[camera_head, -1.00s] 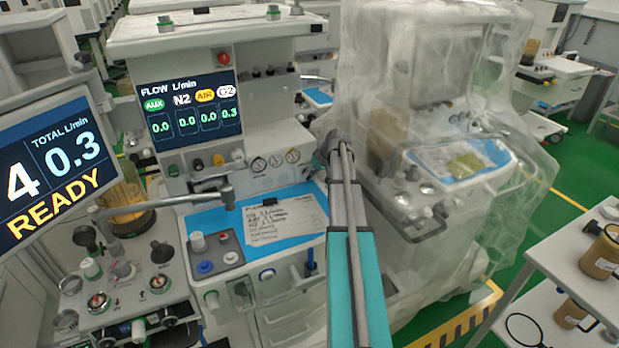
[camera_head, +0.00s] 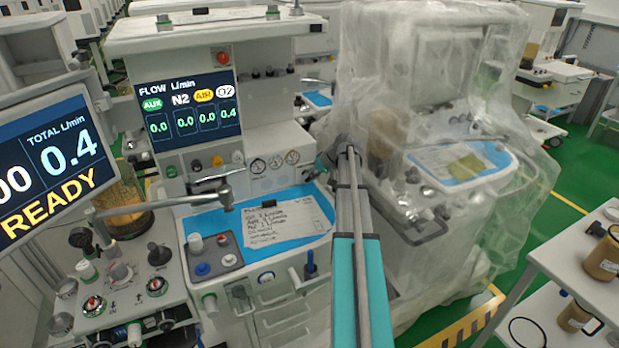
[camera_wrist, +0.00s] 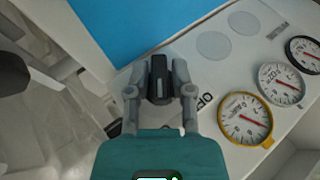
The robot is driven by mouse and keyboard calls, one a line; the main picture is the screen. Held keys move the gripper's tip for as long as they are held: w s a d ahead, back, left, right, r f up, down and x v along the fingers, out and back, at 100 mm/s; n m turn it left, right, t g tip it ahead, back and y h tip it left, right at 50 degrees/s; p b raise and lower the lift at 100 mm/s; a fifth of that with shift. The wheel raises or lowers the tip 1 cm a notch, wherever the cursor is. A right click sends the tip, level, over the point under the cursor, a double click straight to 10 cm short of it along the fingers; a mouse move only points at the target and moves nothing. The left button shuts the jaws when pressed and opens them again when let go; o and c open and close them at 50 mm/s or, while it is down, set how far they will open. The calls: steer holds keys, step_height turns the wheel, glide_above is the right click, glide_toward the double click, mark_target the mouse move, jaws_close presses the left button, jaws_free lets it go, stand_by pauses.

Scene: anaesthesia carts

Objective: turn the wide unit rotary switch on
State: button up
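The rotary switch (camera_wrist: 159,80) is a dark knob with a light line, on a white panel in the wrist view. My gripper (camera_wrist: 160,72) straddles it, one grey finger on each side, with what look like narrow gaps. Part of a label, "OP", shows just right of the fingers. In the head view my gripper (camera_head: 325,165) is at the right front of the wide anaesthesia unit (camera_head: 285,140), right of its gauges. The switch is hidden there behind my arm. The unit's flow display (camera_head: 187,108) is lit and reads 0.4 under O2.
Round gauges (camera_wrist: 246,118) sit close right of my gripper in the wrist view. A plastic-draped machine (camera_head: 430,130) stands close right of my arm. A blue work surface with a paper note (camera_head: 288,222) lies left of it. A READY screen (camera_head: 45,165) is at left.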

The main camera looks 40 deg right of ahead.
steer(key=shift+o, duration=0.9)
steer(key=shift+r+p, duration=0.1)
steer(key=shift+p, duration=0.25)
